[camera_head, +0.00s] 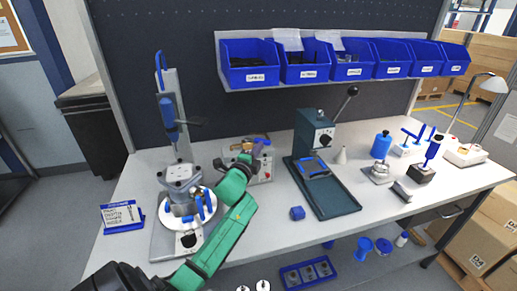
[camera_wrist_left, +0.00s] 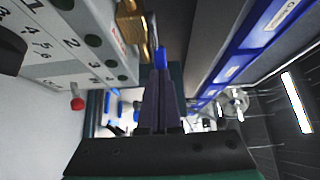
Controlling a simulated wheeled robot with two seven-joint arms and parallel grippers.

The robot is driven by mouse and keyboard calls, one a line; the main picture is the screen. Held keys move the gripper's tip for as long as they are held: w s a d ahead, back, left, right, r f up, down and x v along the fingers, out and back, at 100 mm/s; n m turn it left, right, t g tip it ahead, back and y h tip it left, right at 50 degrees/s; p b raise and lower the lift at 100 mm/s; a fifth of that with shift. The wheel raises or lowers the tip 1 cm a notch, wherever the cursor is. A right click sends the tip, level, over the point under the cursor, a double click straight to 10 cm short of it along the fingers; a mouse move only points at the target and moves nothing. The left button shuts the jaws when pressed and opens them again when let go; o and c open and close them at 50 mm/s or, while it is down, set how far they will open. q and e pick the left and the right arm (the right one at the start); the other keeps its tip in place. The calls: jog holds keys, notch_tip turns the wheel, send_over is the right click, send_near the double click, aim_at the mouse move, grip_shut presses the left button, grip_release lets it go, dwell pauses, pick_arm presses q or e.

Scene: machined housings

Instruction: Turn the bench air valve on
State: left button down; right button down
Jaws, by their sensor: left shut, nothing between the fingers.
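The bench air valve has a brass body (camera_wrist_left: 130,24) beside a grey numbered box in the left wrist view. A blue piece, which looks like the valve's lever (camera_wrist_left: 160,58), shows just beyond the tips of my left gripper (camera_wrist_left: 162,74). Its dark fingers are shut with nothing between them; I cannot tell whether they touch the lever. In the head view my left gripper (camera_head: 246,160) is in front of the grey box (camera_head: 266,168) at the back of the bench, and partly hides the box and valve. My right gripper is not in view.
Blue bins (camera_head: 250,76) hang above. Bare bench lies around the block.

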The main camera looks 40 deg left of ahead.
aim_at(268, 144)
pick_arm(q)
jog(key=w+n+g+y+b, duration=0.1)
jog(key=y+b, duration=0.1)
jog(key=b, duration=0.2)
jog(key=w+n+g+y+b, duration=0.1)
jog(key=n+g+y+b, duration=0.1)
jog(key=b, duration=0.2)
jog(key=w+n+g+y+b, duration=0.1)
jog(key=n+y+b, duration=0.1)
jog(key=y+b, duration=0.1)
jog(key=shift+w+d+f+b, duration=0.15)
jog(key=shift+w+f+b, duration=0.15)
jog(key=shift+b, duration=0.2)
jog(key=shift+w+r+n+g+y+b, duration=0.25)
jog(key=shift+n+g+y+b, duration=0.2)
jog(key=shift+n+g+y, duration=0.25)
jog(key=shift+w+a+r, duration=0.1)
jog(key=shift+w+a, duration=0.2)
jog(key=shift+w, duration=0.1)
